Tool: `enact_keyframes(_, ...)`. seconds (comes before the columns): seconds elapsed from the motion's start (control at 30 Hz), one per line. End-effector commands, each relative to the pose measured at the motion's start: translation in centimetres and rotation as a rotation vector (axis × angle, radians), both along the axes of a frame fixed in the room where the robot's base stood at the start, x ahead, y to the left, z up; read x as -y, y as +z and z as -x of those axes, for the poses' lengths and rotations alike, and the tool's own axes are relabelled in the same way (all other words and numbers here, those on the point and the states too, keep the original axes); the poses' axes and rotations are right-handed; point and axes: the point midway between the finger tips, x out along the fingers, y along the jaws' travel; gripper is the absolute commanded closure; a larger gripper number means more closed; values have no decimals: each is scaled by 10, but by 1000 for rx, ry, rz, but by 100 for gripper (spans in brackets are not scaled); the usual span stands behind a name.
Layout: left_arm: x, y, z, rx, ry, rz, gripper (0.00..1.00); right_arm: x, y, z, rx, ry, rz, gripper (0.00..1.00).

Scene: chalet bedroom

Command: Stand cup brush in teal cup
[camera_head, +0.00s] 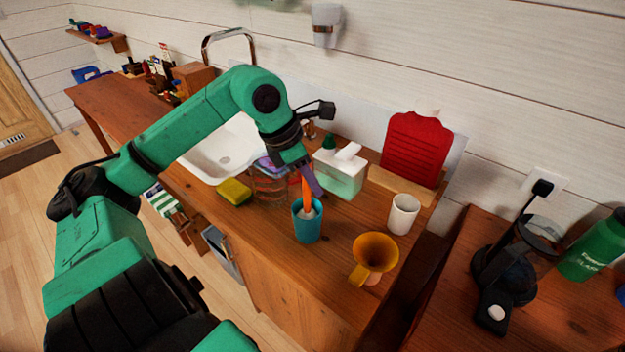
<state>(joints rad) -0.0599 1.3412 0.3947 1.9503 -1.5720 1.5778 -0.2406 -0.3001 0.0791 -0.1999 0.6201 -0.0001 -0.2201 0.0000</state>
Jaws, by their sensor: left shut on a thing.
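The teal cup (307,227) stands upright on the wooden counter near its front edge. The cup brush (306,190) has an orange handle and points downward, with its pale lower end inside the cup's mouth. Whether it touches the cup's bottom is hidden by the cup wall. My left gripper (309,179) is directly above the cup and shut on the upper part of the brush handle. My right gripper is not in view.
A yellow funnel (374,255) and a white cup (403,214) stand to the right of the teal cup. A soap bottle (340,176) is behind it. A yellow sponge (234,191) and the sink (222,148) are to the left. A red board (414,148) leans at the back.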

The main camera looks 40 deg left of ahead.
Motion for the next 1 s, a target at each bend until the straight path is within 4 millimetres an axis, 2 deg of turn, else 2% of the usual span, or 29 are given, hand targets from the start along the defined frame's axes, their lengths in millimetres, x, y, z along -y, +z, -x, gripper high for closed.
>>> enact_keyframes(0.27,0,-2,0,0,0,0,100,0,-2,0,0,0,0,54)
enact_keyframes(0.3,0,-2,0,0,0,0,74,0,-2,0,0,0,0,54)
enact_keyframes(0.37,0,-2,0,0,0,0,51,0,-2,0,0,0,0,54)
enact_keyframes(0.4,0,-2,0,0,0,0,43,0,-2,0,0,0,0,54)
enact_keyframes(0.77,-1,3,1,2,1,-1,43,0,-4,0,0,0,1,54)
enact_keyframes(0.87,-5,16,6,5,2,-2,43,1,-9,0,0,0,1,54)
enact_keyframes(1.0,-13,53,19,7,1,-2,43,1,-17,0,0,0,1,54)
